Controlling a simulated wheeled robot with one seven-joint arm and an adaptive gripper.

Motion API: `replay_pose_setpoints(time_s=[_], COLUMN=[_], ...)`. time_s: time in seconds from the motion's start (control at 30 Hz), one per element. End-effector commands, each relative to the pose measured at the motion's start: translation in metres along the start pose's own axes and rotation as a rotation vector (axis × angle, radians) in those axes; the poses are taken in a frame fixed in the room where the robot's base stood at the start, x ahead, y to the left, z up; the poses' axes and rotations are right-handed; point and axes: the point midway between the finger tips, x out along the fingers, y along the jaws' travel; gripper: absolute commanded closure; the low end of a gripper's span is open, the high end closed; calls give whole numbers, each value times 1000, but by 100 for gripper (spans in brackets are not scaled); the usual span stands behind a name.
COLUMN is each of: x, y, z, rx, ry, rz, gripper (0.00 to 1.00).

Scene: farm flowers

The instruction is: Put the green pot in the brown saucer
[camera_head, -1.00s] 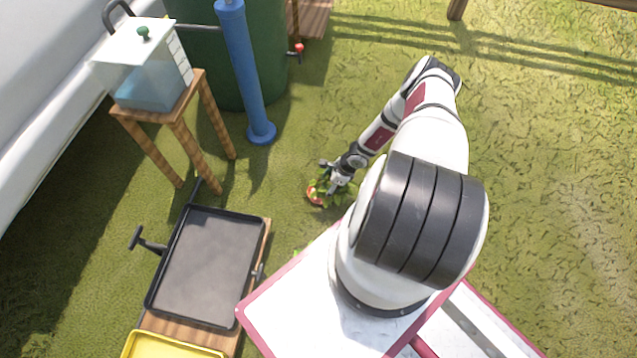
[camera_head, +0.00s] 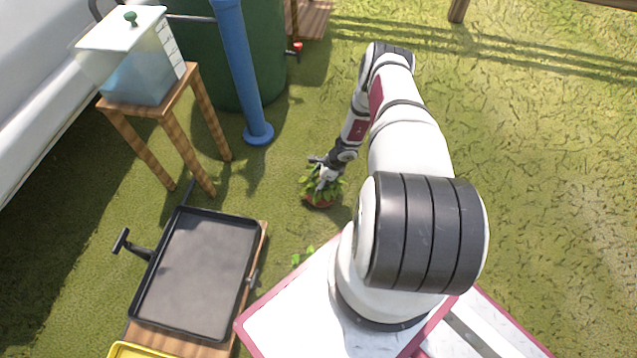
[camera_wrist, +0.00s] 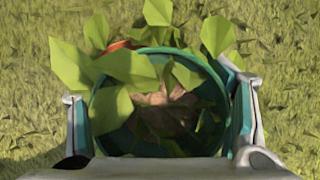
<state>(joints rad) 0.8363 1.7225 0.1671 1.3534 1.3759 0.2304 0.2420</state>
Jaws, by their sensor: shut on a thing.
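The green pot (camera_wrist: 105,122), teal-rimmed with soil and leaves inside, sits between the two fingers of my gripper (camera_wrist: 160,108) in the wrist view. The fingers are shut on its sides. In the head view my gripper (camera_head: 325,177) is low over the grass, with leaves around it hiding the green pot. A reddish-brown round thing (camera_head: 319,202) shows just below the leaves. A piece of it (camera_wrist: 122,45) shows beyond the pot's rim in the wrist view. Leaves cover most of it, so I cannot tell whether it is the brown saucer or another pot.
A black tray (camera_head: 200,275) on a wooden stand is at lower left, with a yellow edge (camera_head: 150,350) below. A wooden stool (camera_head: 160,115) holds a clear water tank (camera_head: 135,60). A blue post (camera_head: 243,75) stands beside a green barrel (camera_head: 190,60). Grass at right is open.

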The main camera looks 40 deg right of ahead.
Motion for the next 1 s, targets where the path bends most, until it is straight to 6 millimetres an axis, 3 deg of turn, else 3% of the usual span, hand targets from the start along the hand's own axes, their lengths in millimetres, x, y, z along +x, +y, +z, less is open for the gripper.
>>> replay_pose_setpoints(time_s=[0.37,0.4,0.5,0.87,1.0], x=[3,3,2,1,-9], y=[-1,0,-1,-1,-2], z=[-1,-1,-1,0,1], rx=[1,1,1,1,2], ry=[-1,0,0,0,0], rz=[-1,-1,-1,-1,-2], gripper=[70,24,6,6,6])
